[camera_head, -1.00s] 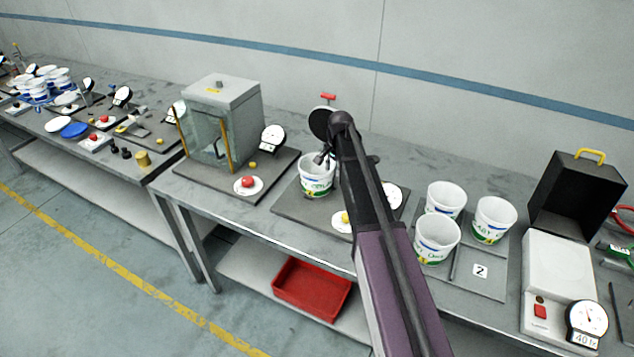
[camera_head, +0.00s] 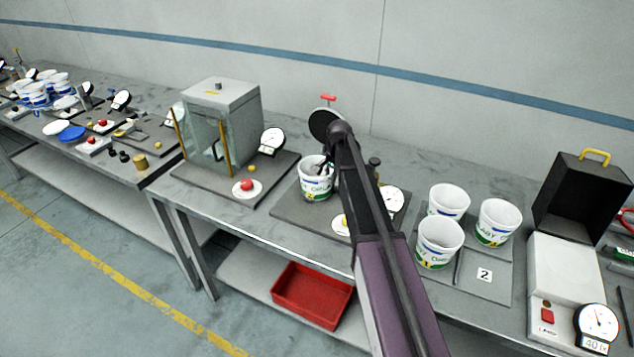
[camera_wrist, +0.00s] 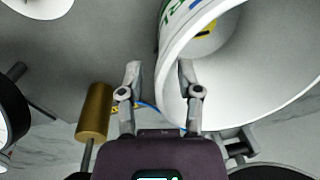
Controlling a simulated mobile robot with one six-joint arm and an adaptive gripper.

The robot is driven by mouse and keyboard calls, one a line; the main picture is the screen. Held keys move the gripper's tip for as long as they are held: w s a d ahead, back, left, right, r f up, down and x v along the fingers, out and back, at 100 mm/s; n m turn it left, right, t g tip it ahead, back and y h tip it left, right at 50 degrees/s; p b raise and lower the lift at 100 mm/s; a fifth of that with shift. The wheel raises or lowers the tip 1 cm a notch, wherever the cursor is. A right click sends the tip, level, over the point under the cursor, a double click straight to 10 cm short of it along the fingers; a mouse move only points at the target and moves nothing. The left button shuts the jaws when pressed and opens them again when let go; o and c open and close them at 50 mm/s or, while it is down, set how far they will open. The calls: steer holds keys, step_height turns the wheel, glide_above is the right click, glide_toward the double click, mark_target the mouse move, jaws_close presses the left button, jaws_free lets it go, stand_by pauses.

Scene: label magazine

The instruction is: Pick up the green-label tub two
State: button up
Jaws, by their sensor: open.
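A white tub with a green-and-blue label (camera_head: 315,186) stands upright on a dark grey plate (camera_head: 285,208) in the head view. My gripper (camera_wrist: 160,72) is open at its rim. In the wrist view the wall of this tub (camera_wrist: 172,50) passes between the fingers, with the right finger over the inside and the left finger outside. I cannot tell whether either finger touches it. Three similar tubs stand together on another plate by a card marked 2 (camera_head: 484,274): a front one (camera_head: 437,254), a back one (camera_head: 447,203) and a right one (camera_head: 495,228). No tub's number is readable.
A brass cylinder (camera_wrist: 95,112) stands close to my left finger in the wrist view. A round dial (camera_head: 392,199) is right of the tub. A glass-sided cabinet (camera_head: 222,125) stands left, a white scale (camera_head: 562,275) right. A red tray (camera_head: 312,296) lies on the lower shelf.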

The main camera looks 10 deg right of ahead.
mark_target(333, 173)
jaws_close()
steer(key=shift+r, duration=0.15)
step_height(333, 173, up, 3)
steer(key=p, duration=0.3)
steer(key=shift+r+p, duration=0.2)
steer(key=shift+p, duration=0.15)
steer(key=s+d+r+p, duration=0.1)
steer(key=s, duration=1.5)
steer(key=shift+d+r, duration=0.15)
steer(key=shift+d, duration=0.15)
